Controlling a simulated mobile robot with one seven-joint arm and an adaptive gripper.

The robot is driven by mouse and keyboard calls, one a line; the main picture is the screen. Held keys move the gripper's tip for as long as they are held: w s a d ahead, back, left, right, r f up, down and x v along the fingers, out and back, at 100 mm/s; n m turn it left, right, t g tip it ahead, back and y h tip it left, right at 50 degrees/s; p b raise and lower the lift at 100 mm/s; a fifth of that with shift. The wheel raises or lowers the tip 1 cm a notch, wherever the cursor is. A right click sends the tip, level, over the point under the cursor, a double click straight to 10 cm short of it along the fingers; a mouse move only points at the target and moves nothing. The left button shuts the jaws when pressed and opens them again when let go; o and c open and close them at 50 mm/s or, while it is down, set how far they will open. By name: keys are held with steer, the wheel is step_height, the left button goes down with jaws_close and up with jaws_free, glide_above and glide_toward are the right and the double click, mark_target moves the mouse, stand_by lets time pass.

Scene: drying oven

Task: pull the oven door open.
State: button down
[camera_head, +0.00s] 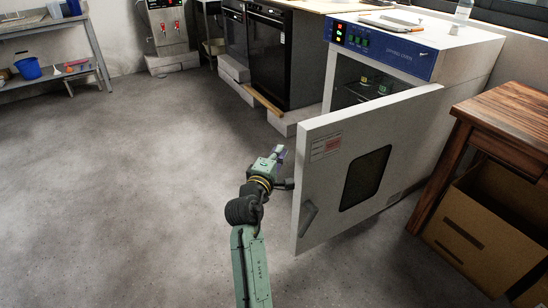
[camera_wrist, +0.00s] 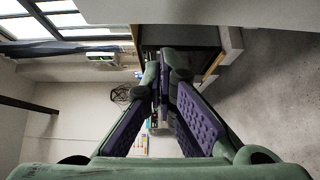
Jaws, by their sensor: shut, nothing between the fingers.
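The drying oven (camera_head: 470,62) stands at the back right, with a blue control panel (camera_head: 385,47) on its upper front. Its white door (camera_head: 328,180) is swung well out from the oven body, and part of the chamber shows behind it. The door has a dark window (camera_head: 366,178) and a grey handle (camera_head: 308,217) low near its left edge. My gripper (camera_head: 279,152) is just left of the door's free edge, apart from the handle. In the wrist view my gripper (camera_wrist: 160,90) has its purple-padded fingers together, with nothing between them.
A wooden table (camera_head: 510,115) with a cardboard box (camera_head: 485,235) under it stands right of the door. Black appliances (camera_head: 268,55) stand under the counter left of the oven. A shelf with a blue bucket (camera_head: 28,68) is at the far left. The floor on the left is clear.

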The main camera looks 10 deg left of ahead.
steer(key=shift+w+d+p, duration=0.45)
steer(key=shift+w+d, duration=0.05)
steer(key=shift+d, duration=0.4)
steer(key=shift+w+d+p, duration=0.4)
steer(key=shift+w+d, duration=0.1)
steer(key=shift+d, duration=0.4)
